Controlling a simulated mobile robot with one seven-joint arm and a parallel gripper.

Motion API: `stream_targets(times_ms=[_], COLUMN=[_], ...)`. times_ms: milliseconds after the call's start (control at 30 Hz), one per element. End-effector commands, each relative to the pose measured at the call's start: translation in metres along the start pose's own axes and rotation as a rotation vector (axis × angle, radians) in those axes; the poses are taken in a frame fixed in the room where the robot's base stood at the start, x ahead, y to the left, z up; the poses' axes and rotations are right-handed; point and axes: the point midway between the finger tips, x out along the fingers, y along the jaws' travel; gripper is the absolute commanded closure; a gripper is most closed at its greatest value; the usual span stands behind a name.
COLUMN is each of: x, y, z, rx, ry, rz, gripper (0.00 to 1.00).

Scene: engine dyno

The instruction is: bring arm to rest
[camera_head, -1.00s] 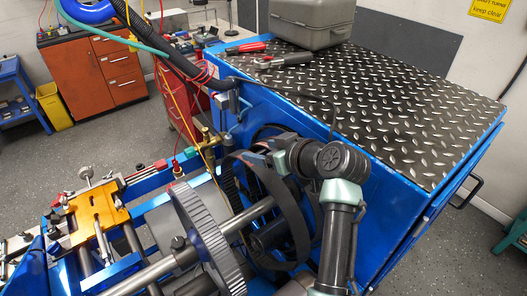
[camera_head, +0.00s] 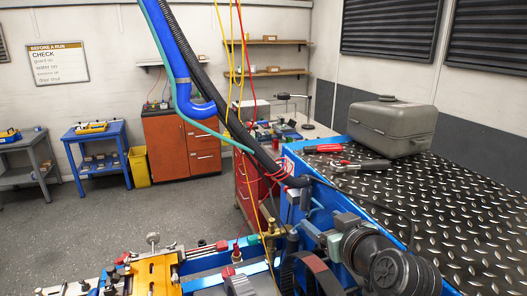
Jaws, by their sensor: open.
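My arm shows at the lower right, with a large dark round joint (camera_head: 402,272) in front of the blue dyno housing. My gripper (camera_head: 330,240) is at the left end of the arm's short grey and pale green wrist, low over the rig, beside the belt and pulley area. It is small and seen at a poor angle; it is open, and I see nothing held in it. The rest of my arm is below the picture edge.
An orange fixture (camera_head: 155,275) is at lower left. The floor (camera_head: 100,220) at left is clear.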

Motion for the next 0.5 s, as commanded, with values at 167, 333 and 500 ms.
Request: stream_targets(times_ms=[167, 333, 500], x=[-0.055, -0.140, -0.235], y=[-0.041, -0.085, -0.122], z=[-0.123, -0.211, -0.261], rx=[-0.040, -0.023, 0.017], ry=[0.324, 0.655, 0.951], rz=[0.159, 0.234, 0.250], gripper=[0.26, 0.26, 0.26])
